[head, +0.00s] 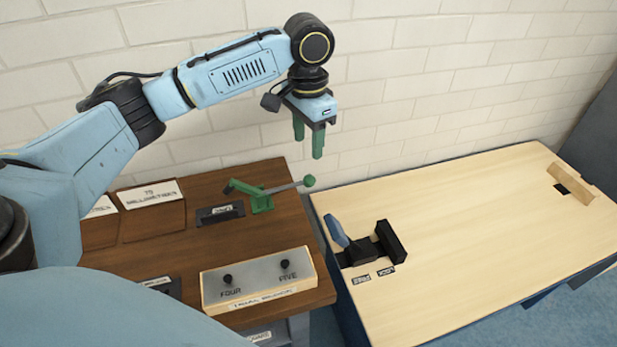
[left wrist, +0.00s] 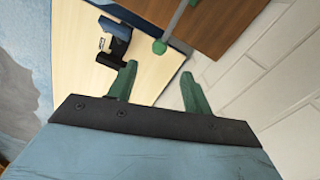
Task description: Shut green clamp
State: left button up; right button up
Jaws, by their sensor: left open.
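The green clamp (head: 262,199) stands on the dark wooden table. Its grey lever (head: 282,188) with a green ball knob (head: 308,181) sticks out to the right, slightly raised. My left gripper (head: 308,146) is above the knob, open and empty, with green fingers pointing down. In the left wrist view the knob (left wrist: 159,47) shows beyond the open fingers (left wrist: 160,88), apart from them; the lever (left wrist: 175,22) runs up from it. My right gripper is not in view.
A box with knobs labelled FOUR and FIVE (head: 259,281) stands at the front of the dark table (head: 180,245). A black clamp with a blue handle (head: 337,231) sits on the light table (head: 450,230). A brick wall (head: 420,70) stands behind.

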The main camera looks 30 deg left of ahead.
pick_arm(q)
send_over(308, 177)
notch_tip(308, 177, down, 4)
jog(key=shift+f+b, duration=0.1)
jog(key=shift+b, duration=0.35)
notch_tip(308, 177, down, 5)
jog(key=shift+f+b, duration=0.1)
jog(key=shift+b, duration=0.6)
jog(key=shift+f, duration=0.7)
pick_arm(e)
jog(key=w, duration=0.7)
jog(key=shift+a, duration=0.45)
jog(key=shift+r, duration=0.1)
pick_arm(q)
grip_shut()
